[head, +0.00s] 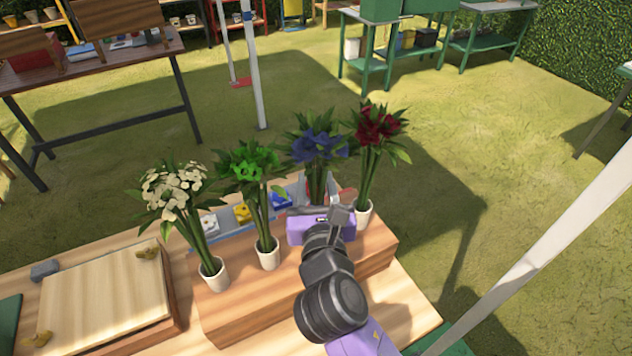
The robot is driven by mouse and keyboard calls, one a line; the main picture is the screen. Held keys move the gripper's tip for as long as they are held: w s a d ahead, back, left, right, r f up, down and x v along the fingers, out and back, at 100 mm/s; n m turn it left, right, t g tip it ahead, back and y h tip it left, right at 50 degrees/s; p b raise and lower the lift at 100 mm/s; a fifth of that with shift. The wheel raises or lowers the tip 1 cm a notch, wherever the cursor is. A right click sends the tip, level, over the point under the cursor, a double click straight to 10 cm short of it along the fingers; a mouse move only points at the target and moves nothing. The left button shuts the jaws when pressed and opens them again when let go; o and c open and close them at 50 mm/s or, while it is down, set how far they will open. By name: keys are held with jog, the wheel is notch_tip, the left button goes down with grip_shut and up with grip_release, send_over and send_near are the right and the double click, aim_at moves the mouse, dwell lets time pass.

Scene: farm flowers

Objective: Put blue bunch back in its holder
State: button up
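The blue bunch (318,146) stands nearly upright with its green stems running down behind my gripper (320,209). My gripper is at the lower stems, over the wooden block (235,315). Its fingers are partly hidden by its own body, so I cannot tell whether they are closed on the stems or only beside them. The foot of the blue bunch and any holder under it are hidden behind my gripper. The white bunch (174,188), green bunch (252,164) and red bunch (378,127) each stand in a small white cup on the block.
A grey tray (237,243) with small white, yellow and blue items lies behind the block. A wooden board press (95,300) is at the left of the table. A pale post (545,255) crosses the right side. Grass is open beyond; other tables stand farther back.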

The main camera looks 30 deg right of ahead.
jog(key=shift+r, duration=0.1)
jog(key=b+v, duration=0.1)
jog(key=v, duration=1.1)
jog(key=s+f+m+g+y, duration=0.2)
jog(key=s+f+m+y, duration=0.4)
jog(key=s+f+m, duration=0.55)
jog(key=s+d+r+m+t, duration=0.1)
jog(key=s+d+r+m, duration=0.1)
jog(key=s+m, duration=1.2)
jog(key=d+m, duration=0.1)
jog(key=m, duration=0.5)
jog(key=shift+s+d+r, duration=0.2)
jog(key=shift+s, duration=0.15)
